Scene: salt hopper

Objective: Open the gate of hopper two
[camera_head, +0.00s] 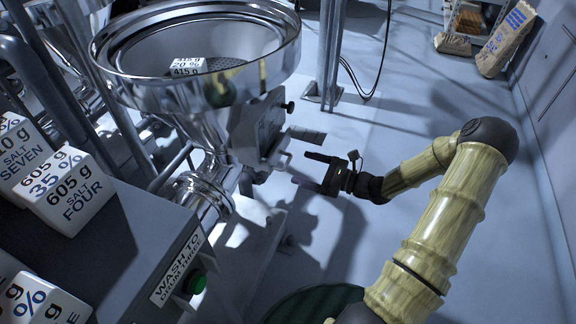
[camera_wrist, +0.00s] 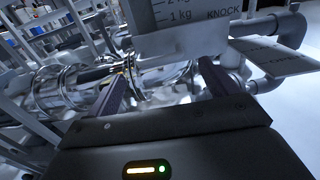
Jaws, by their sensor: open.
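A shiny steel hopper (camera_head: 150,85) stands at upper left in the head view, with a steel outlet pipe (camera_head: 212,190) below its funnel. No hopper number is readable. A small pale bracket-like part (camera_head: 280,160) sticks out from the hopper's side; I cannot tell if it is the gate handle. My gripper (camera_head: 308,169) is open and empty, just right of this part, with its fingers pointing left at the hopper. In the wrist view my gripper (camera_wrist: 163,82) faces the steel pipework (camera_wrist: 60,88) and a grey panel (camera_wrist: 190,25) marked "1 kg" and "KNOCK".
A flat grey plate (camera_head: 307,134) with small lettering juts out above my gripper. White salt blocks (camera_head: 65,190) and a "WASH TO" sign with a green button (camera_head: 196,283) are at lower left.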

